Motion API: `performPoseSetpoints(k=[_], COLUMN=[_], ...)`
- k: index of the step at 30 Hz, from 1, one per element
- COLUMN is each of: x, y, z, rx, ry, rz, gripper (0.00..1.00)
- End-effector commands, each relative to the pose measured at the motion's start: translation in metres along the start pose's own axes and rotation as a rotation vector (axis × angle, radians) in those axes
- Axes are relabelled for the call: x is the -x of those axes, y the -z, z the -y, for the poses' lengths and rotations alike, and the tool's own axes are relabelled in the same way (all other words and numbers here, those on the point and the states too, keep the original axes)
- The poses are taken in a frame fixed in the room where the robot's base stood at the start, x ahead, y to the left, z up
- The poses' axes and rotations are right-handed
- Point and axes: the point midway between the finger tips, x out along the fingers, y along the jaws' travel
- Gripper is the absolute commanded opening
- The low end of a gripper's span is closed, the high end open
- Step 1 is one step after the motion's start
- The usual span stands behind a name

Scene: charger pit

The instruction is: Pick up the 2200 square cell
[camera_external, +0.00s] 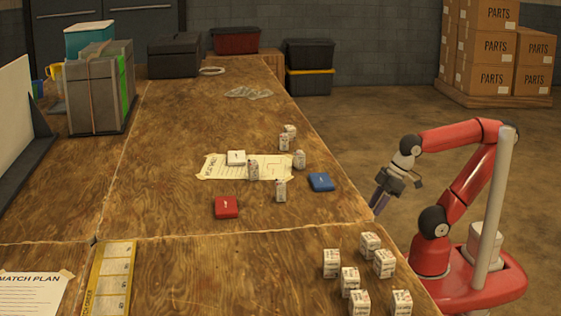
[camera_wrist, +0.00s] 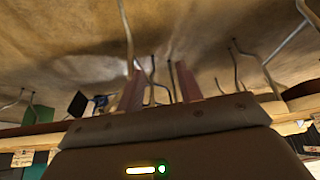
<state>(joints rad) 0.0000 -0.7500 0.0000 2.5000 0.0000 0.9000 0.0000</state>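Several small white labelled cells stand on the wooden workbench, and their print is too small to read, so I cannot tell which is the 2200 square cell. One group is at the front right, including a cell (camera_external: 331,262) and another cell (camera_external: 384,263). Another group is around a paper sheet, including a cell (camera_external: 252,171) on it and a cell (camera_external: 281,190) in front of it. My gripper (camera_external: 377,202) hangs pointing down by the bench's right edge, apart from every cell. In the wrist view my gripper (camera_wrist: 161,82) has its two fingers apart with nothing between them.
A yellow-edged card (camera_external: 109,278) lies at front left. Grey boxes (camera_external: 95,95) stand at back left. The bench between the two cell groups is clear.

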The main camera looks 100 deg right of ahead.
Motion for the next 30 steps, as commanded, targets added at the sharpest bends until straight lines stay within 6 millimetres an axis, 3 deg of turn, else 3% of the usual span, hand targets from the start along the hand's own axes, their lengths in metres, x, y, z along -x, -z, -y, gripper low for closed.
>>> performPoseSetpoints(k=[4, 12, 20, 23, 30], x=[0.0, 0.0, 0.002, 0.019, 0.114], y=[0.0, 0.0, 0.001, 0.012, 0.063], z=[0.0, 0.0, 0.0, 0.0, 0.0], rx=[0.0, 0.0, 0.0, 0.0, 0.0], ry=[0.0, 0.0, 0.0, 0.0, 0.0], rz=[0.0, 0.0, -0.001, -0.007, -0.007], gripper=[0.38, 0.71, 0.71, 0.71, 0.71])
